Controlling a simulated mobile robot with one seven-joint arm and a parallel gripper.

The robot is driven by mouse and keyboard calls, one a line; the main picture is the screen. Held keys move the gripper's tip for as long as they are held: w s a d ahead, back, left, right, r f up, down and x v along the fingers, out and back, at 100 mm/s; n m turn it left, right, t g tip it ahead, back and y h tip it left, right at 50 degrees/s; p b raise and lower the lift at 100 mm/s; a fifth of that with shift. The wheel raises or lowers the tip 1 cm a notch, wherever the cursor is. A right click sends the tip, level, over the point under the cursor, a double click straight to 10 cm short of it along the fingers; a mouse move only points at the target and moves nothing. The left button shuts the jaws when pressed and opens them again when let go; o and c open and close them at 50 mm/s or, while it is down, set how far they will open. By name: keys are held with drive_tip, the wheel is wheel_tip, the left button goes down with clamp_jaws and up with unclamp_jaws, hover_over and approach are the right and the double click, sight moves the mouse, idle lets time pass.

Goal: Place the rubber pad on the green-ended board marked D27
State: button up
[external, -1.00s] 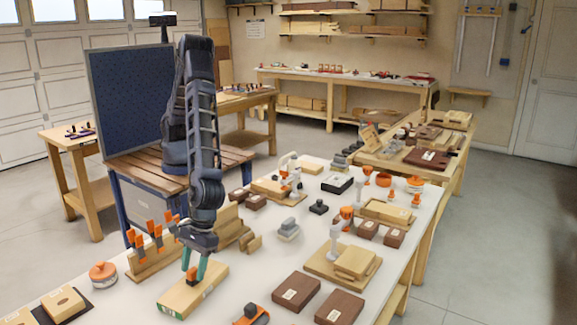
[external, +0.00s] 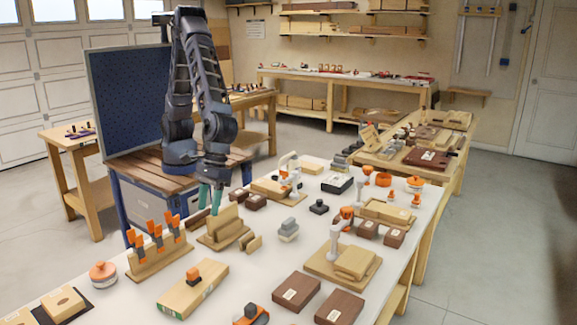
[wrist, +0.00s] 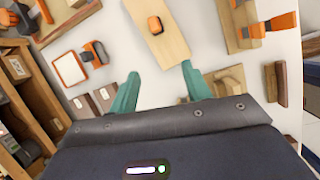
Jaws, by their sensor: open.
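A small orange-and-black block (external: 193,275), which looks like the rubber pad, rests on top of a pale wooden board (external: 208,285) near the front of the bench. A thin green edge shows at the board's near left end; its marking is too small to read. In the wrist view the block (wrist: 155,25) sits on the board (wrist: 166,46), ahead of my fingertips. My gripper (external: 211,203) is open and empty, with teal fingers, behind and above the board, apart from the block. The open fingers also show in the wrist view (wrist: 160,76).
A wooden rack with orange clamps (external: 158,252) stands left of the board. A stepped wooden block (external: 224,232) is close to my gripper. Dark brown blocks (external: 297,291) and an orange-and-black tool (external: 251,315) lie to the right. White bench top shows between them.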

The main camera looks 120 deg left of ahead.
drive_tip(key=s+a+r+m+t+y, duration=0.1)
drive_tip(key=s+a+r+m, duration=0.3)
drive_tip(key=s+a+r, duration=0.45)
drive_tip(key=s+a+r+m+t+y, duration=0.1)
drive_tip(key=s+a+r+m, duration=0.4)
drive_tip(key=a+r, duration=0.7)
drive_tip(key=s+a+m+t+y, duration=0.1)
drive_tip(key=s+a+m, duration=0.2)
drive_tip(key=s+a, duration=0.6)
drive_tip(key=s+a+m+t+y, duration=0.1)
drive_tip(key=s+a+m, duration=0.3)
drive_tip(key=s+a, duration=0.5)
drive_tip(key=s, duration=0.8)
drive_tip(key=shift+s+a, duration=0.2)
drive_tip(key=shift+a, duration=0.2)
